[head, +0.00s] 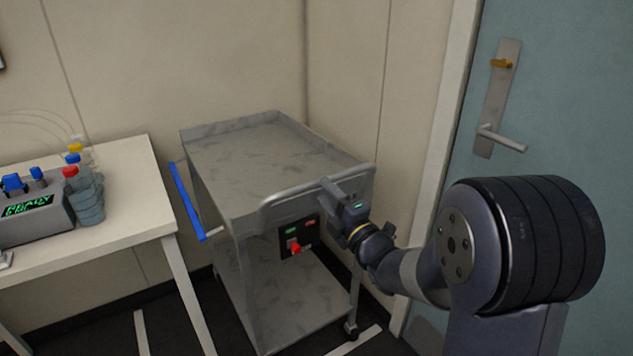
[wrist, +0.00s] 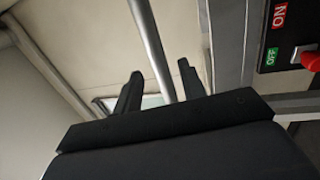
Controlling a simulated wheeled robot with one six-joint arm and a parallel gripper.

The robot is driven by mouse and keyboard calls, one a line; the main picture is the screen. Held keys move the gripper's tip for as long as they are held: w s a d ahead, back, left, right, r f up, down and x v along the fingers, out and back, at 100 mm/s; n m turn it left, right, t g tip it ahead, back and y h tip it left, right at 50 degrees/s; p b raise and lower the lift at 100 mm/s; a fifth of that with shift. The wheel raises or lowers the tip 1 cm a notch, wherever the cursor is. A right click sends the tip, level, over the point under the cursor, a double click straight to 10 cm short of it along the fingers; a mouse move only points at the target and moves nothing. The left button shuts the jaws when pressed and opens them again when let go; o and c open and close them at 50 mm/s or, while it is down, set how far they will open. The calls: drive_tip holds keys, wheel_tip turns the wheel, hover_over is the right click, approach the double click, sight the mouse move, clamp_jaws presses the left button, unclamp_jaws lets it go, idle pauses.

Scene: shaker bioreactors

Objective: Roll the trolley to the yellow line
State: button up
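The trolley (head: 255,160) is a grey metal cart with a top tray and a lower shelf, standing against the wall in the head view. Its push handle (head: 285,192) is a bent grey bar along the near edge. My gripper (head: 336,192) is at the right part of this handle. In the wrist view the bar (wrist: 150,45) runs between the two black fingers (wrist: 160,90), with gaps on both sides, so the gripper is open around it. Contact cannot be told. No yellow line shows; the floor strips in view (head: 142,333) look white.
A panel with a red switch (head: 294,247) is on the trolley's near side; it also shows in the wrist view (wrist: 308,58). A blue bar (head: 187,202) sticks out at the left. A table (head: 135,190) with a shaker and flasks stands left, a door (head: 560,110) right.

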sight(320, 186)
drive_tip(key=x, duration=0.4)
drive_tip(key=shift+w+a, duration=0.25)
drive_tip(key=shift+w, duration=0.05)
clamp_jaws()
idle(0.4)
